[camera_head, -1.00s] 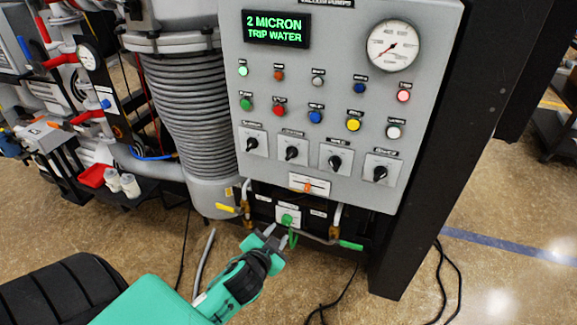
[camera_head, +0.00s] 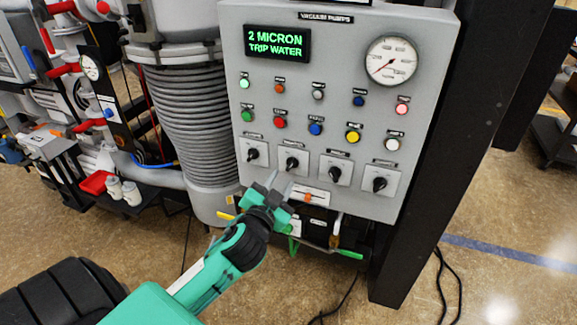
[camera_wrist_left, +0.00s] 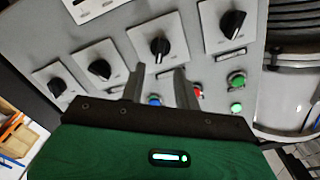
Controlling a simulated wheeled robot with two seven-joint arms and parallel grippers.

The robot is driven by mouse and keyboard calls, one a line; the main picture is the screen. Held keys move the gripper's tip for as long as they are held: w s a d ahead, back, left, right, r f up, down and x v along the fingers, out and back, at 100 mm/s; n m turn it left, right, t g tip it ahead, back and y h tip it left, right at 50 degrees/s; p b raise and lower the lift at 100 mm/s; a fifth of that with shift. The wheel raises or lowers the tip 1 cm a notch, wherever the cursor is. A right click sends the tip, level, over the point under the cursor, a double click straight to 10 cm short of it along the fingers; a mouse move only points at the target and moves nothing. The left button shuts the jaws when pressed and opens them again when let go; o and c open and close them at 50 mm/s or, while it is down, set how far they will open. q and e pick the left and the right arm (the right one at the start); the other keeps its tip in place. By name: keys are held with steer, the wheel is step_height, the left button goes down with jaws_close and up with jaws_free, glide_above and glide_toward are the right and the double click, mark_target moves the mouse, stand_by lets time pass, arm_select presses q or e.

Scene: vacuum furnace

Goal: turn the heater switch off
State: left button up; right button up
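Four black rotary knobs on white square plates run along the lower part of the grey control panel (camera_head: 235,75): first (camera_head: 252,154), second (camera_head: 291,164), third (camera_head: 336,174) and fourth (camera_head: 380,184) from the left. Their labels are too small to read, so I cannot tell which is the heater switch. My left gripper (camera_head: 278,184) is open and empty, just below the second knob. In the left wrist view, the second knob (camera_wrist_left: 160,46) lies beyond the gap between the open fingers (camera_wrist_left: 160,86), apart from them. My right gripper is not in view.
Coloured buttons, a round gauge (camera_head: 391,61) and a green-lit display (camera_head: 277,42) are above the knobs. An orange-handled switch (camera_head: 308,197) sits below them, close to my left gripper. Pipes with a green handle (camera_head: 349,254) are under the panel; a ribbed column (camera_head: 190,125) stands left.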

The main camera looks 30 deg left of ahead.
mark_target(291, 166)
arm_select(q)
steer(key=p+x, duration=0.1)
steer(key=x, duration=0.5)
steer(key=shift+d, duration=0.1)
jaws_close()
